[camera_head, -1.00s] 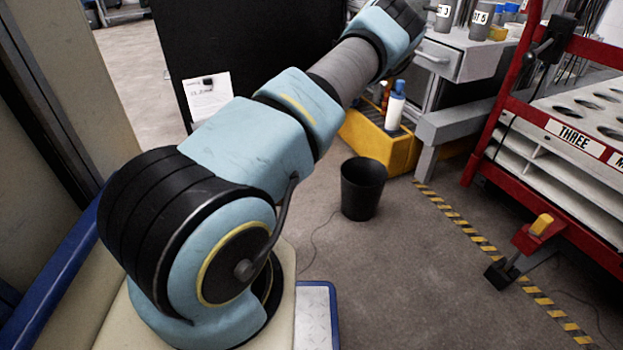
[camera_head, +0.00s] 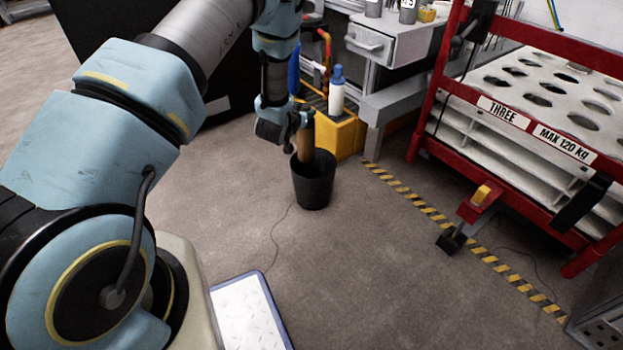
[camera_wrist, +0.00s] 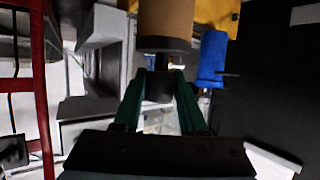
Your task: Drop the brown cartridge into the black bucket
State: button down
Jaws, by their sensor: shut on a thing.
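The brown cartridge (camera_head: 305,138) hangs roughly upright from my gripper (camera_head: 297,120). Its lower end overlaps the mouth of the black bucket (camera_head: 313,188) in the head view; I cannot tell how far inside the rim it is. The bucket stands upright on the floor. In the wrist view, the two green fingers of my gripper (camera_wrist: 161,82) are shut on the black neck of the cartridge, and its brown body (camera_wrist: 166,18) extends beyond them. The bucket cannot be made out in the wrist view.
A yellow box (camera_head: 342,138) with a white, blue-capped bottle (camera_head: 337,92) stands just behind the bucket. A red-framed rack (camera_head: 490,108) is at the right, beyond striped floor tape (camera_head: 425,208). The floor in front of the bucket is clear.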

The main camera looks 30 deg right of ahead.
jog(key=s+d+f+b, duration=0.1)
jog(key=d+f+b, duration=0.3)
jog(key=f, duration=0.4)
jog(key=shift+m+g+h+b, duration=0.3)
jog(key=shift+m+b, duration=0.1)
jog(key=shift+b, duration=0.3)
jog(key=shift+s, duration=0.1)
jog(key=shift+c, duration=1.9)
grip_release()
jog(key=shift+f, duration=0.1)
jog(key=p+v, duration=0.3)
jog(key=v, duration=0.8)
